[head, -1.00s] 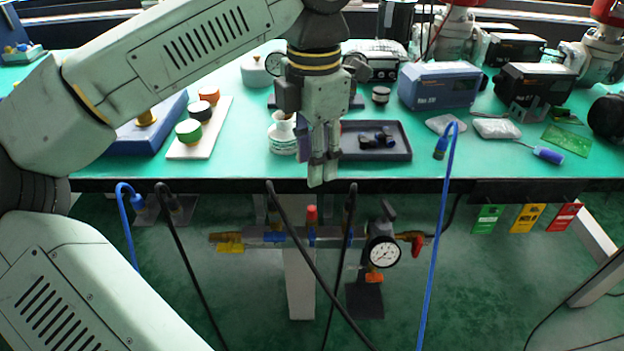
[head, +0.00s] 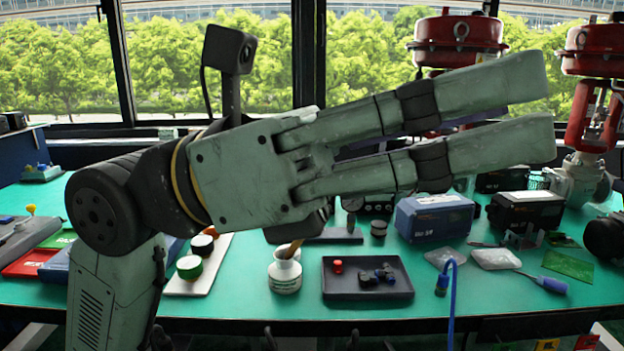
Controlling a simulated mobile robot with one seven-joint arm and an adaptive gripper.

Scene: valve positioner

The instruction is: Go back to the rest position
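My gripper (head: 551,105) is raised in front of the camera, above the bench, and points to the right. Its two long grey-green fingers lie nearly parallel, with a narrow gap between them. Nothing shows between the fingers, so it looks partly open and empty. My arm rises from the lower left to the gripper. The gripper covers part of the windows and the back of the bench. It appears apart from everything on the bench.
The green bench (head: 470,296) holds a black tray (head: 345,287) with small parts, a white jar (head: 285,276), a blue box (head: 434,218) and a white plate (head: 182,285) with coloured buttons. Red-topped valves (head: 458,38) stand at the back right.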

